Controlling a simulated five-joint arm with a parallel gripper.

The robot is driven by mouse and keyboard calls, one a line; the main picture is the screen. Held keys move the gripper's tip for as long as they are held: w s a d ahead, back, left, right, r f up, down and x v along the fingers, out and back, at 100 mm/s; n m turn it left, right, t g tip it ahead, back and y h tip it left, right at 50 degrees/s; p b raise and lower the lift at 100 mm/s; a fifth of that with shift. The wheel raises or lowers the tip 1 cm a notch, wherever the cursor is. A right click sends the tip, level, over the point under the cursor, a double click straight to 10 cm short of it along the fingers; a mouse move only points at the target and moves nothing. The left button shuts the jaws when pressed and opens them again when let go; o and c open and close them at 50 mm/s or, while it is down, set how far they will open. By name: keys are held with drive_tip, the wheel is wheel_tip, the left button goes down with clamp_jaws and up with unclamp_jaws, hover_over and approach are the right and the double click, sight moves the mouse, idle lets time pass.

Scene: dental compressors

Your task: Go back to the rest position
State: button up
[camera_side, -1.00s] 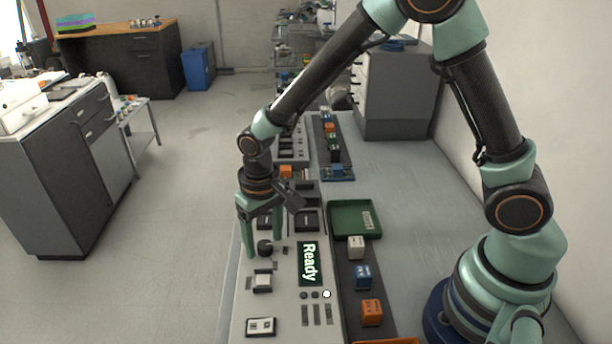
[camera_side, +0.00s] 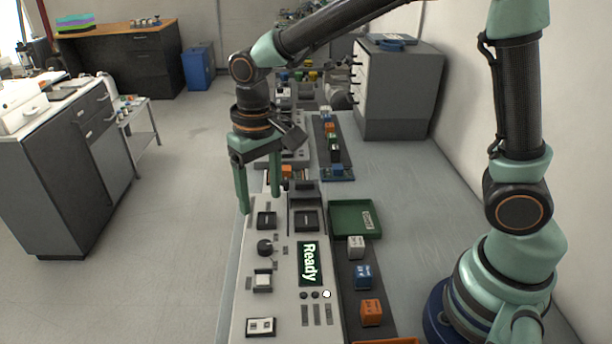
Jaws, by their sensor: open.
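My gripper (camera_side: 260,204) hangs above the far left part of the control panel (camera_side: 284,235), fingers pointing down. Its two green fingers are apart and nothing is between them. The panel carries a dark display (camera_side: 310,263) reading "Ready", a black round knob (camera_side: 265,247), a white switch block (camera_side: 262,281) and a white rocker switch (camera_side: 261,326). The gripper is clear of the knob.
A green tray (camera_side: 345,231) lies right of the panel. Below it stand a white cube (camera_side: 356,247), a blue cube (camera_side: 363,276) and an orange cube (camera_side: 371,312) on a dark strip. A grey cabinet (camera_side: 398,95) stands behind.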

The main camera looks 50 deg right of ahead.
drive_tip(key=shift+r, duration=0.4)
